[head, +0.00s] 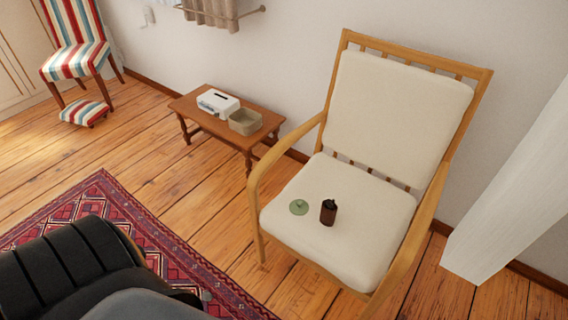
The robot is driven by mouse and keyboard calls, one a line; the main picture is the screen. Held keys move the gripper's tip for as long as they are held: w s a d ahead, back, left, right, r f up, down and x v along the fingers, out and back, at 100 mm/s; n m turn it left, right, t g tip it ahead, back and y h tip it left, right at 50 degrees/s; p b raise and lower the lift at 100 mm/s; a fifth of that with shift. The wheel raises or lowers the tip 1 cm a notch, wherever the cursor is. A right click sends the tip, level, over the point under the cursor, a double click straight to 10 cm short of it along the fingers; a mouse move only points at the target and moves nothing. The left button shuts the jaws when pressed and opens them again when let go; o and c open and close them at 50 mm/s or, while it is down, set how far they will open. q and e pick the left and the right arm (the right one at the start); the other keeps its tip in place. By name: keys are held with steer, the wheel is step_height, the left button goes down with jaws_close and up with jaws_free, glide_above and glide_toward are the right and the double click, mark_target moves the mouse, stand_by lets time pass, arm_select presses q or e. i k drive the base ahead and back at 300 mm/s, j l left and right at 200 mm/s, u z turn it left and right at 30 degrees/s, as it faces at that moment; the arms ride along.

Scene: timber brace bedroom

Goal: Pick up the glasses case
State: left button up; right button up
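A small upright dark brown object with a black top (328,212) is on the cream seat of the wooden armchair (340,225). It may be the glasses case, but it is too small to tell for sure. A flat round green item (299,207) lies just left of it on the same seat, apart from it. Neither of my grippers is in view.
A low wooden table (190,113) holds a white box with a dark slot (218,102) and a beige open container (245,122). A striped chair (78,55) and footstool (85,113) stand far left. A red patterned rug (150,240) covers the left floor. A white slanted post (510,190) is right.

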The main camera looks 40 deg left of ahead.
mark_target(328, 217)
steer(key=u, duration=0.75)
